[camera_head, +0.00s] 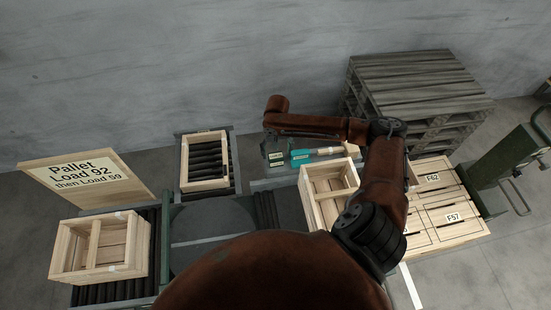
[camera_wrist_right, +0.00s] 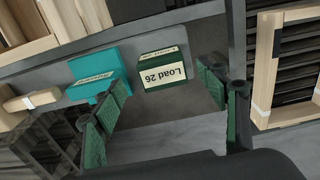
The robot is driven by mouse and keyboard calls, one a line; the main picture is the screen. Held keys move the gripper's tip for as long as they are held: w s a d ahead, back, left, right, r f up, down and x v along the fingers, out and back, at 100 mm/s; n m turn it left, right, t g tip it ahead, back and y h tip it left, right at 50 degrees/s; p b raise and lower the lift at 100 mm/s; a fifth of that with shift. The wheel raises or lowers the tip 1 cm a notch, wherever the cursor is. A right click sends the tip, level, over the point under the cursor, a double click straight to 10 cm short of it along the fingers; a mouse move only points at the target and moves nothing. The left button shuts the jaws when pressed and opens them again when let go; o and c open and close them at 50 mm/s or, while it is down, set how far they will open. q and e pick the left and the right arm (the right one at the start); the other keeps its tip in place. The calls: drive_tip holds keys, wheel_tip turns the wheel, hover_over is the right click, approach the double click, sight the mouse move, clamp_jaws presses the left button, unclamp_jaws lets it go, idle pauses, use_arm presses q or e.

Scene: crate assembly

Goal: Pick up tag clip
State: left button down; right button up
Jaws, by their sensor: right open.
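A dark green tag clip (camera_wrist_right: 163,71) with a cream label reading "Load 26" lies on the grey shelf in the right wrist view. A teal block (camera_wrist_right: 95,72) with a small label lies left of it. My right gripper (camera_wrist_right: 162,82) is open, its green-padded fingers on either side of the view and nothing gripped. The "Load 26" clip appears ahead, between the fingertips; contact does not show. In the head view, small labelled pieces (camera_head: 276,158) lie below my right wrist. My left gripper is not in view.
A mallet with a pale head (camera_head: 330,150) lies to the right on the shelf. Wooden crates (camera_head: 205,184) stand left of the shelf, and another crate (camera_head: 308,195) stands at its front right. Pallets (camera_head: 415,85) stack at the back right.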

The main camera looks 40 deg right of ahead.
sight(276, 157)
drive_tip(key=f, duration=0.3)
drive_tip(key=shift+a+f, duration=0.2)
drive_tip(key=shift+f, duration=0.7)
drive_tip(key=shift+c, duration=0.2)
drive_tip(key=shift+d, duration=0.1)
drive_tip(key=c, duration=1.2)
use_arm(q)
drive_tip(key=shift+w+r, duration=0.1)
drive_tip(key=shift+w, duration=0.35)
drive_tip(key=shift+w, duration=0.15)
use_arm(e)
drive_tip(key=shift+r, duration=0.15)
